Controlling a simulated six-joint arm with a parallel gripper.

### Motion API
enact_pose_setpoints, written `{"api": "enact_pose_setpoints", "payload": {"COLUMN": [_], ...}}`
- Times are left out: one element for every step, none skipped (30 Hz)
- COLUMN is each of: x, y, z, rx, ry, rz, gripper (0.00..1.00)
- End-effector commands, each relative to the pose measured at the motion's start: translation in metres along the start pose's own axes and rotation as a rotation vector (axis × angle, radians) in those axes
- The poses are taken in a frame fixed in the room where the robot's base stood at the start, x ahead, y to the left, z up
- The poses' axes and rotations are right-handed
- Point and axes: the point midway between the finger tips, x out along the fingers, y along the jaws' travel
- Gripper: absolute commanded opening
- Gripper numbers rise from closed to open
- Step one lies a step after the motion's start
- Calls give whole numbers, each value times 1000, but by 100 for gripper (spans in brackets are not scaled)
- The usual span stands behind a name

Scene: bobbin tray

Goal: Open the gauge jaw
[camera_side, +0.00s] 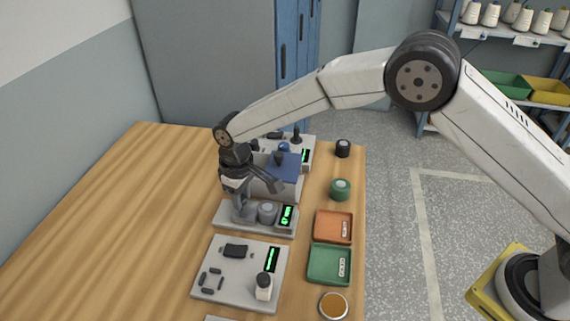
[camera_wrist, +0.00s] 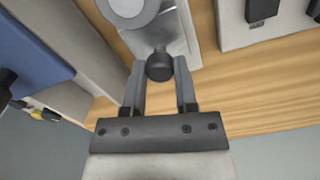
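The gauge (camera_side: 230,217) is a light grey plate with a grey cylinder (camera_side: 267,211) and a green-lit display (camera_side: 288,216), in the middle of the bench in the side view. My gripper (camera_side: 240,215) reaches down at the left end of this plate. In the wrist view my gripper (camera_wrist: 160,68) has its two fingers on either side of a round black knob (camera_wrist: 160,67). The knob fills the gap at the fingertips, and the fingers look shut on it. Grey round metal (camera_wrist: 128,8) lies just beyond the knob. The jaw faces are not clearly visible.
A blue-topped block (camera_side: 285,165) stands close behind my gripper. A plate with dark parts and a white-bodied bobbin (camera_side: 263,287) lies in front. An orange tray (camera_side: 333,227), a green tray (camera_side: 329,264) and a green spool (camera_side: 340,189) stand right. The left of the bench (camera_side: 130,220) is clear.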

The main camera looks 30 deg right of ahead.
Motion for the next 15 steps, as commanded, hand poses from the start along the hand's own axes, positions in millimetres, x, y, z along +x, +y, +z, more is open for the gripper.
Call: {"api": "enact_pose_setpoints", "payload": {"x": [0,0,0,0,0,0,0,0,0,0,0,0,0,0,0], "y": [0,0,0,0,0,0,0,0,0,0,0,0,0,0,0], "z": [0,0,0,0,0,0,0,0,0,0,0,0,0,0,0], "rx": [0,0,0,0,0,0,0,0,0,0,0,0,0,0,0], "ry": [0,0,0,0,0,0,0,0,0,0,0,0,0,0,0], "rz": [0,0,0,0,0,0,0,0,0,0,0,0,0,0,0], "gripper": [9,0,0,0,0,0,0,0,0,0,0,0,0,0,0]}}
